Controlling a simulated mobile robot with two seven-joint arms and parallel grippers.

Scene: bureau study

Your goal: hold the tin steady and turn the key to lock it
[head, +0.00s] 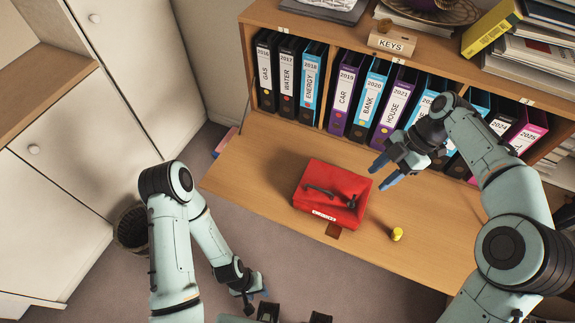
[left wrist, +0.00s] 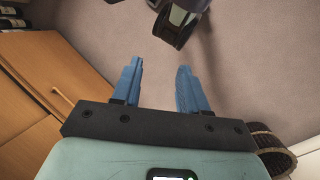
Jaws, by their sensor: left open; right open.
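A red tin (head: 318,192) with a dark handle on its lid sits on the wooden desk flap (head: 260,165). A small white label shows on its front edge. A small yellow object (head: 397,234), possibly the key's tag, is at the tin's right, apart from it; I cannot make out a key or keyhole. My right gripper (head: 381,173) is open and empty above the flap, right of the tin. My left gripper (head: 256,293) is low, in front of the flap and away from the tin. In the left wrist view its blue fingers (left wrist: 159,85) are apart with nothing between them.
Labelled binders (head: 345,92) stand in a row behind the flap. A KEYS box (head: 392,40) and stacked books (head: 530,50) are on the top shelf. A wicker basket (head: 131,230) stands on the floor at left. The flap's left part is clear.

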